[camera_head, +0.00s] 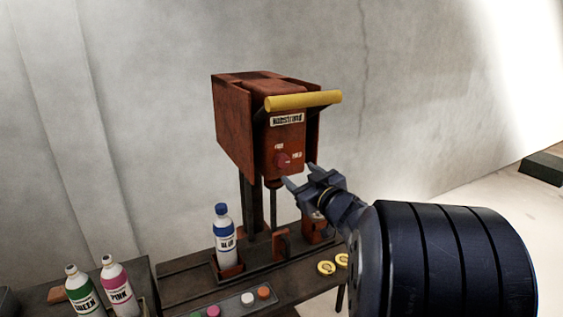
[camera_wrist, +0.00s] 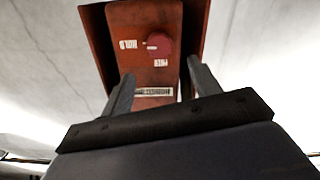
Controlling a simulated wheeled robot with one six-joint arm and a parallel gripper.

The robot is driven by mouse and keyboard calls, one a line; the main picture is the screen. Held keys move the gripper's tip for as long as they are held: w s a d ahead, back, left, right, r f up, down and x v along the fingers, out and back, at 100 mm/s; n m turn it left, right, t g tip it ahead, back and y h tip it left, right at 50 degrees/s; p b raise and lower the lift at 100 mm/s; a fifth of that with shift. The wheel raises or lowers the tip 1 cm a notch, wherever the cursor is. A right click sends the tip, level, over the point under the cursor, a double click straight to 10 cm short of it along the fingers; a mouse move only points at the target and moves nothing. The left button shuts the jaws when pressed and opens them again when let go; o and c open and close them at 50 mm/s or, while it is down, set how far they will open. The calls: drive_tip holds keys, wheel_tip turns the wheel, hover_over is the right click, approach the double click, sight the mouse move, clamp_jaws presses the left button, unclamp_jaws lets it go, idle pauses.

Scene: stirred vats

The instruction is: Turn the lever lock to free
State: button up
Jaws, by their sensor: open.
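The lever lock is a round red knob (camera_head: 284,160) on the front of a rust-red machine head (camera_head: 235,120). It also shows in the wrist view (camera_wrist: 160,45), where the picture is upside down. Two white labels, apparently HELD and FREE, sit beside it. The pale mark on the knob points toward the HELD label. A yellow bar lever (camera_head: 303,100) crosses the front above it. My gripper (camera_head: 298,174) is open and empty, just in front of and below the knob. Its fingers (camera_wrist: 158,72) are spread and apart from the knob.
A blue-capped bottle (camera_head: 225,240) stands in a holder at the machine's foot. Green and pink bottles (camera_head: 115,282) stand at lower left. Coloured buttons and yellow discs (camera_head: 326,268) lie along the bench front. The space right of the machine is open.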

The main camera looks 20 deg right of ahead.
sight(284, 162)
drive_tip(key=w+p, duration=0.1)
drive_tip(key=w, duration=0.7)
drive_tip(key=shift+a, duration=0.15)
drive_tip(key=shift+c, duration=0.6)
drive_tip(key=c, duration=0.9)
